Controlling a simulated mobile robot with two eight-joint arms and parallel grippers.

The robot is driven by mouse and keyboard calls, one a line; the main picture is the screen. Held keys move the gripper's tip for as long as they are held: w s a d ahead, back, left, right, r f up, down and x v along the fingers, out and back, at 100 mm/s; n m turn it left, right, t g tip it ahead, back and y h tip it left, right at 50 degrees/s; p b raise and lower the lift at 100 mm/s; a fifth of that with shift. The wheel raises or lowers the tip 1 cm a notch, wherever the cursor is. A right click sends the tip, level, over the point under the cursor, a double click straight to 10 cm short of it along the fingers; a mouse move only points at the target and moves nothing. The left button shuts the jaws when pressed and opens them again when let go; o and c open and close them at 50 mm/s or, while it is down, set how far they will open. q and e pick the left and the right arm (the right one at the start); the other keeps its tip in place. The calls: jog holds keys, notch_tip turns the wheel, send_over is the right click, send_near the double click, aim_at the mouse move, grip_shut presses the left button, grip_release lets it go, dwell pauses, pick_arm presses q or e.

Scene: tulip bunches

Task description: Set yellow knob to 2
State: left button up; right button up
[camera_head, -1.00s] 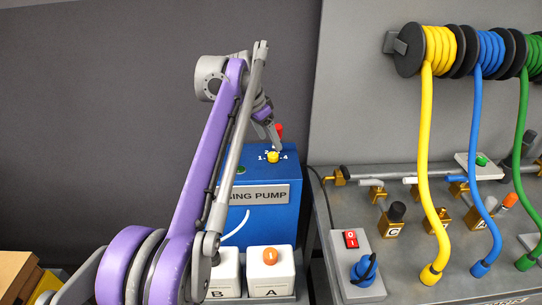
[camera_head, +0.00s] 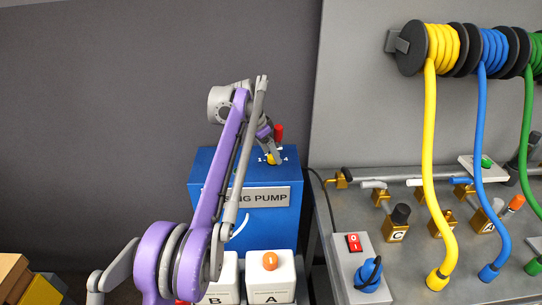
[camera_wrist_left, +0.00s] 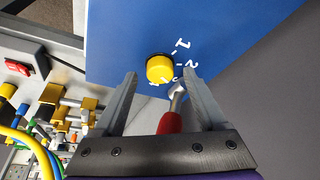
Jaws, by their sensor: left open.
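The yellow knob (camera_head: 270,158) sits on top of the blue dosing pump (camera_head: 201,166), with white numerals around it. In the left wrist view the yellow knob (camera_wrist_left: 160,69) lies just ahead of the fingertips, centred between them, with 1 and 2 readable at its upper right. Which numeral it points to I cannot tell. My left gripper (camera_head: 273,155) is at the knob and partly covers it and the numerals in the head view. In the left wrist view my left gripper (camera_wrist_left: 159,77) is open with nothing held. My right gripper is not in view.
A red-handled lever (camera_wrist_left: 170,122) stands close by the knob, between my fingers in the wrist view. White containers B (camera_head: 222,275) and A (camera_head: 270,285) stand in front of the pump. A red switch box (camera_head: 354,243) and hoses are to the right.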

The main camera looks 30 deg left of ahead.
pick_arm(q)
jog(key=shift+w+d+f, duration=0.1)
jog(key=shift+f, duration=0.3)
jog(key=shift+c, duration=0.2)
grip_shut()
jog(key=n+p, duration=0.1)
jog(key=n+y+p, duration=0.1)
jog(key=n, duration=0.1)
jog(key=shift+d+r+n, duration=0.1)
jog(key=shift+d+n, duration=0.05)
jog(key=shift+n, duration=0.15)
jog(key=shift+d+n+y+p, duration=0.15)
jog(key=shift+n+y+p, duration=0.85)
jog(key=shift+n, duration=1.3)
